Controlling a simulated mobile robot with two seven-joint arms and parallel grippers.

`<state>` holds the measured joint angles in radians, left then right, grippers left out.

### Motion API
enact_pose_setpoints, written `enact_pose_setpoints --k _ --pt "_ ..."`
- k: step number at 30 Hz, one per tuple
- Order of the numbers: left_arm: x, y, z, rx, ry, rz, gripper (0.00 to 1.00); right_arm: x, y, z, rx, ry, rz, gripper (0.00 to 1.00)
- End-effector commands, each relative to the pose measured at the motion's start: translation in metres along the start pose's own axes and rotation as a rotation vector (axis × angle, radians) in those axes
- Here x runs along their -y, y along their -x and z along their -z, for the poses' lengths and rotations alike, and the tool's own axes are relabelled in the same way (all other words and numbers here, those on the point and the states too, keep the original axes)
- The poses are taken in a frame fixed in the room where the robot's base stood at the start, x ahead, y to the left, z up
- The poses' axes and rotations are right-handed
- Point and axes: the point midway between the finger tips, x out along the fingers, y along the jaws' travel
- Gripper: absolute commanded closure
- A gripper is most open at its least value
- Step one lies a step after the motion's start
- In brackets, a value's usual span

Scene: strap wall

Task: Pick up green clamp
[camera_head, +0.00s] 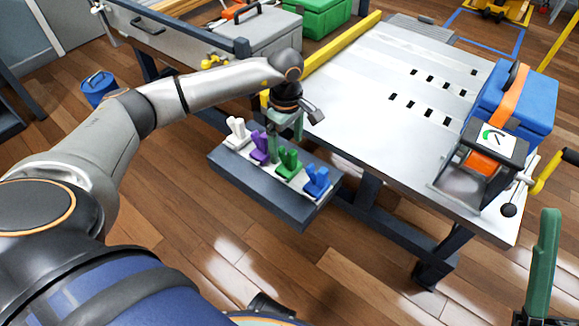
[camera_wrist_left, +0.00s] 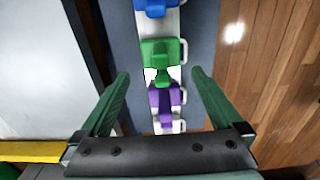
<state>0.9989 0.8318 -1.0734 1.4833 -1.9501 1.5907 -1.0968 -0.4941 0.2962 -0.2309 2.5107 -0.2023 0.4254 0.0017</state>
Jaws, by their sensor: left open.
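The green clamp (camera_head: 289,165) stands in a row of clamps on a dark shelf (camera_head: 262,195) at the table's near left side. My left gripper (camera_head: 284,142) is just above the row, by the purple and green clamps. In the left wrist view, its green fingers are spread wide and empty. The green clamp (camera_wrist_left: 159,56) there lies ahead, between the lines of the fingers, with the purple clamp (camera_wrist_left: 163,101) nearer. One green finger of my right gripper (camera_head: 544,262) shows at the lower right; the rest is cut off.
A white clamp (camera_head: 237,132), the purple clamp (camera_head: 259,147) and a blue clamp (camera_head: 317,181) flank the green one closely. The metal table (camera_head: 375,140) stands behind, with a yellow edge strip (camera_head: 335,52). A blue box with an orange strap (camera_head: 530,105) sits at its right.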

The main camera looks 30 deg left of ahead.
Motion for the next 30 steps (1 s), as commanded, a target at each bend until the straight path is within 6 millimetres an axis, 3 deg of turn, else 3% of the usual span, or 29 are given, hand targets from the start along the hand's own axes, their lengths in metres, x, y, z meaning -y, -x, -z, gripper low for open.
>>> enact_pose_setpoints --k 3,11,19,26,30 --pt "0.000 -0.018 -0.001 0.002 0.000 0.001 0.00 0.003 0.005 -0.005 0.002 -0.009 0.001 0.50" --pt "0.001 -0.035 -0.004 0.003 -0.001 0.001 0.00 0.005 0.009 -0.009 0.004 -0.018 0.002 0.50" --pt "0.002 -0.073 -0.011 0.003 0.001 0.001 0.00 0.012 0.021 -0.022 0.014 -0.047 0.000 0.50" --pt "0.002 -0.075 -0.011 0.004 0.000 -0.001 0.00 0.013 0.020 -0.022 0.017 -0.049 0.009 0.50" --pt "0.002 -0.075 -0.011 0.004 0.000 -0.001 0.12 0.013 0.020 -0.022 0.015 -0.049 0.009 0.50"
